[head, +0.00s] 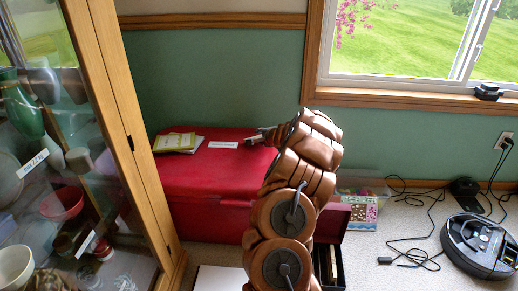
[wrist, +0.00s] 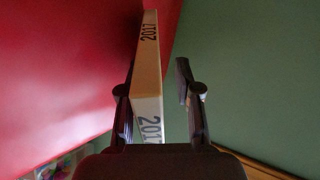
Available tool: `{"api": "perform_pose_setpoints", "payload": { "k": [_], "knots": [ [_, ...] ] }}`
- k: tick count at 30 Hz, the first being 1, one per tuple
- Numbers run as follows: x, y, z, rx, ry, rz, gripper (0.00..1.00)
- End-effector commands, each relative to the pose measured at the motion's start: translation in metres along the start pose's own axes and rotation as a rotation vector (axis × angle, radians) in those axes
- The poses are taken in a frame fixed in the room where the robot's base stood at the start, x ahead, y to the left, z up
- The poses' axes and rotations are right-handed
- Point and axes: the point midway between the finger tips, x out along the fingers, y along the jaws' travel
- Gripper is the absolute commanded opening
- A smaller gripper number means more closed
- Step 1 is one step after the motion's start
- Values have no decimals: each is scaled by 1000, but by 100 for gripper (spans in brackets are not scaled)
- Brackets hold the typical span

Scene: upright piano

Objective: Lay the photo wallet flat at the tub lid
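A thin cream slab (wrist: 148,75) marked "2017" on two faces stands between my fingers in the wrist view; it looks like the photo wallet. My gripper (wrist: 158,85) is open around it. The left finger is against or very near the slab, and a gap shows at the right finger. In the head view my gripper (head: 256,138) is low over the right part of the red chest's lid (head: 205,172), pointing left; the slab cannot be made out there. A clear tub (head: 372,186) with colourful contents stands on the floor right of the chest, partly behind my arm.
Yellow-green booklets (head: 178,143) and a white label (head: 223,145) lie on the chest lid. A glass cabinet (head: 120,100) stands at left. An open dark red case (head: 332,225) is beside my arm. A robot vacuum (head: 478,245) and loose cables (head: 415,255) lie at right.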

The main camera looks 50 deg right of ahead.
Motion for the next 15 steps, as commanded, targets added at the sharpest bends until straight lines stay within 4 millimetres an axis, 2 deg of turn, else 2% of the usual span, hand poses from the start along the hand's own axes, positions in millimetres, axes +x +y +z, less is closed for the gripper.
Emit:
{"api": "perform_pose_setpoints", "payload": {
  "k": [9,15],
  "knots": [
    [-32,-1,0,2,0,-2,33],
    [-44,-1,2,-1,-3,-2,33]
  ]
}}
